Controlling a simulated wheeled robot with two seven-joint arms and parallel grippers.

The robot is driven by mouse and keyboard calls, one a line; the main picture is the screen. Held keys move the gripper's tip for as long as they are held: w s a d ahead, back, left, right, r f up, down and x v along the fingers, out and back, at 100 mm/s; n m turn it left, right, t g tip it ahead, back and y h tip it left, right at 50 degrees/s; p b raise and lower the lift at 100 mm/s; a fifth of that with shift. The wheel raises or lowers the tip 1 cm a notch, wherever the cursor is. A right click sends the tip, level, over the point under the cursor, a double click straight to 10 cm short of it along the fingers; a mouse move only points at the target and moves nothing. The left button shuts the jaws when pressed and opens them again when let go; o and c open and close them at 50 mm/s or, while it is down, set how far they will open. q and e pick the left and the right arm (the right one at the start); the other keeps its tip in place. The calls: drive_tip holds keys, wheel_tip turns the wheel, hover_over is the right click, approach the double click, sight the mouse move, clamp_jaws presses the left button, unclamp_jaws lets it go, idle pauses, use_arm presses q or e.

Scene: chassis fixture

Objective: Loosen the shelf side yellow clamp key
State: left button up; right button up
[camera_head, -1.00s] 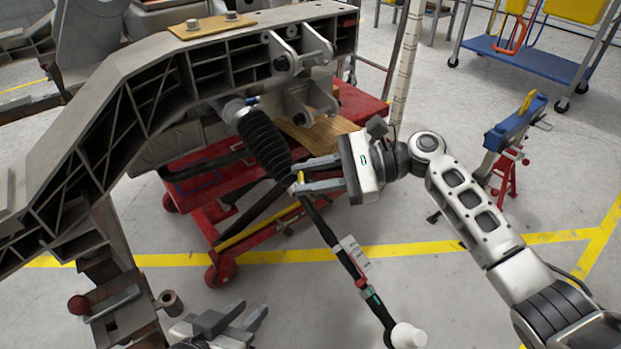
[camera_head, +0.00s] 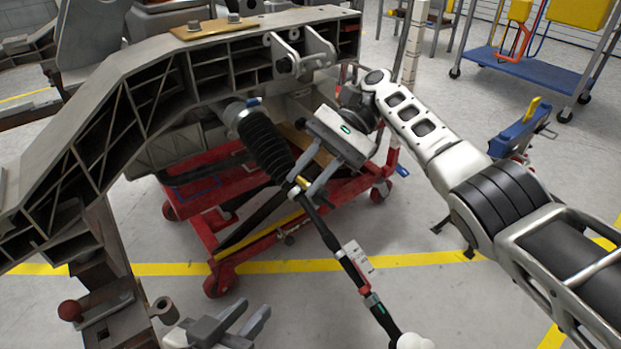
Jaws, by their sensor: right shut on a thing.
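My left gripper (camera_head: 245,322) is at the bottom edge, open and empty, well below the key.
The grey chassis frame (camera_head: 120,95) spans the upper left. A red cart (camera_head: 207,235) stands beneath it. A blue shelf trolley (camera_head: 528,66) and a blue stand (camera_head: 515,135) are at the right. Open floor lies between.

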drive_tip(key=shift+f+n+h, duration=0.1)
drive_tip(key=shift+n+h, duration=0.2)
idle(0.4)
drive_tip(key=o, duration=1)
